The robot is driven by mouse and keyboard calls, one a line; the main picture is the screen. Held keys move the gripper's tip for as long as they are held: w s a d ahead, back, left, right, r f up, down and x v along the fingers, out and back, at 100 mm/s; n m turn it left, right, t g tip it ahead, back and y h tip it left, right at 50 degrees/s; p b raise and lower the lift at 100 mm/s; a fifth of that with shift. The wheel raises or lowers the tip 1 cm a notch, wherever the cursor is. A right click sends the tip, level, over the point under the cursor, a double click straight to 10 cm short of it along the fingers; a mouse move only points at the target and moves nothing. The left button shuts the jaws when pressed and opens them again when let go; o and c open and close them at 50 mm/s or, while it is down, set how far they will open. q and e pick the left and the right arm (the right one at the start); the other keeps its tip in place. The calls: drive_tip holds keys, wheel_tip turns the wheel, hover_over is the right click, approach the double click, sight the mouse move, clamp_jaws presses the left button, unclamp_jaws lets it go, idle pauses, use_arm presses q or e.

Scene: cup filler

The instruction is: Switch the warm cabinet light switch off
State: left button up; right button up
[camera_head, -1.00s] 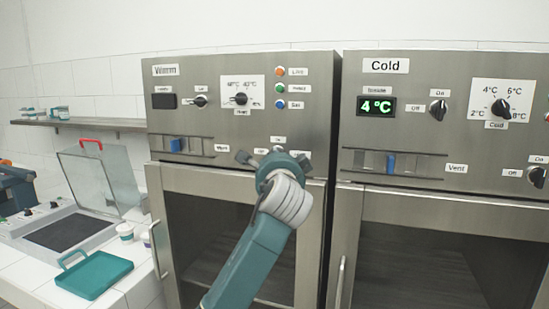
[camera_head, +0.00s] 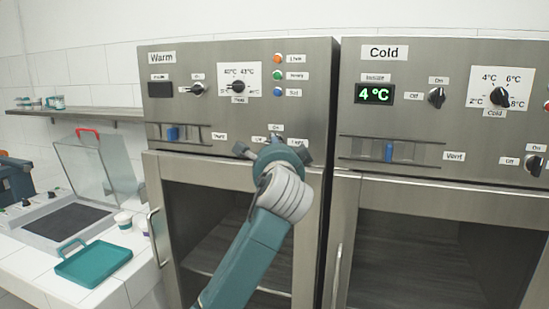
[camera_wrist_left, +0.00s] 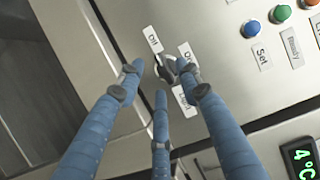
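The warm cabinet (camera_head: 315,95) stands in the middle of the head view with its glass door closed. Its light switch is a small dark and silver knob (camera_wrist_left: 166,69), with Off, On and a third label around it in the left wrist view. My left gripper (camera_head: 274,150) is in front of this knob and hides it in the head view. In the left wrist view the left gripper's three blue fingers (camera_wrist_left: 163,82) are spread apart, with their tips around the knob. I cannot tell whether they touch it or which way it points. My right gripper is not in view.
The cold cabinet (camera_head: 460,65) stands to the right with its own knobs. Above my gripper are the warm temperature dial (camera_head: 238,87) and several coloured buttons (camera_head: 277,75). A teal tray (camera_head: 95,268) and a clear-lidded device (camera_head: 60,225) stand on the left counter.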

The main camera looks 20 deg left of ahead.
use_arm(q)
drive_tip(key=v, duration=0.9)
drive_tip(key=shift+s, duration=0.35)
drive_tip(key=shift+d+f, duration=0.1)
